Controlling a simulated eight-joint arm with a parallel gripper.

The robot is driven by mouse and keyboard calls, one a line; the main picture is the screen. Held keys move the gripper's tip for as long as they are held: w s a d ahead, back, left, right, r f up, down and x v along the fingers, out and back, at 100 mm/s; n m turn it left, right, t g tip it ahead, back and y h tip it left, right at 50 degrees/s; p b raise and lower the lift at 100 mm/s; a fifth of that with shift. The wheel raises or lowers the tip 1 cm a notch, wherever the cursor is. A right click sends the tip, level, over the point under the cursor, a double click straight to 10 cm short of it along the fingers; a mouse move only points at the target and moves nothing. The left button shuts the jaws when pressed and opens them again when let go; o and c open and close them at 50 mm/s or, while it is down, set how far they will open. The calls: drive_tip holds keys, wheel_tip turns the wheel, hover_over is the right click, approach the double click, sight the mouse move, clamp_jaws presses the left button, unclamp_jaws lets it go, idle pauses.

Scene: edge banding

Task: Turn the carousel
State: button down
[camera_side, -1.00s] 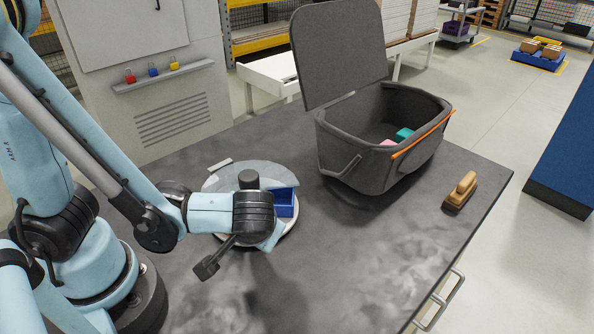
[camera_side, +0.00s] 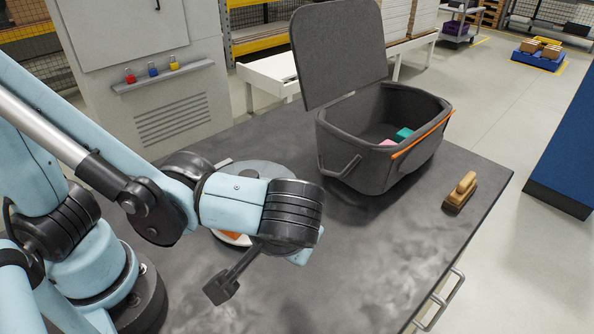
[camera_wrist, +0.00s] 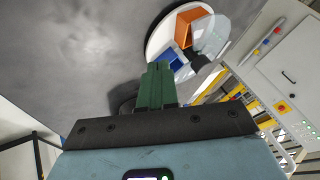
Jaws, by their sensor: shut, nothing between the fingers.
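The carousel is a round white turntable with a clear cover and a dark knob. In the side view the carousel (camera_side: 262,168) is mostly hidden behind my arm; only its back edge and an orange bit at its front show. In the wrist view the carousel (camera_wrist: 152,47) shows an orange compartment (camera_wrist: 206,27), a blue compartment (camera_wrist: 175,57) and the dark knob (camera_wrist: 199,62). My gripper (camera_wrist: 158,66) has green fingers, shut and empty. Its tips appear just beside the blue compartment; I cannot tell whether they touch. My fingers are hidden in the side view.
A dark open bin (camera_side: 365,155) with its lid up stands on the table behind, holding pink and teal blocks. A wooden-handled brush (camera_side: 461,193) lies near the right edge.

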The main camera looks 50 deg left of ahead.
drive_tip(key=c, duration=1.7)
unclamp_jaws()
drive_tip(key=shift+r, duration=0.15)
drive_tip(key=shift+o, duration=1.3)
drive_tip(key=shift+w+r, duration=0.1)
drive_tip(key=shift+r, duration=0.05)
drive_tip(key=o, duration=0.9)
drive_tip(key=w+a+n+g, duration=0.1)
drive_tip(key=a+n, duration=0.1)
drive_tip(key=w+a+r+n+g+h, duration=0.1)
drive_tip(key=w+a+n, duration=0.1)
drive_tip(key=w+a+r+n+g+h, duration=0.1)
drive_tip(key=n, duration=0.1)
drive_tip(key=shift+w+a+n, duration=0.3)
drive_tip(key=shift+a, duration=0.1)
drive_tip(key=shift+c, duration=0.2)
drive_tip(key=n+h, duration=0.5)
drive_tip(key=n, duration=0.5)
approach(248, 174)
drive_tip(key=shift+g, duration=0.3)
drive_tip(key=shift+d+f, duration=0.15)
drive_tip(key=shift+f, duration=4.7)
clamp_jaws()
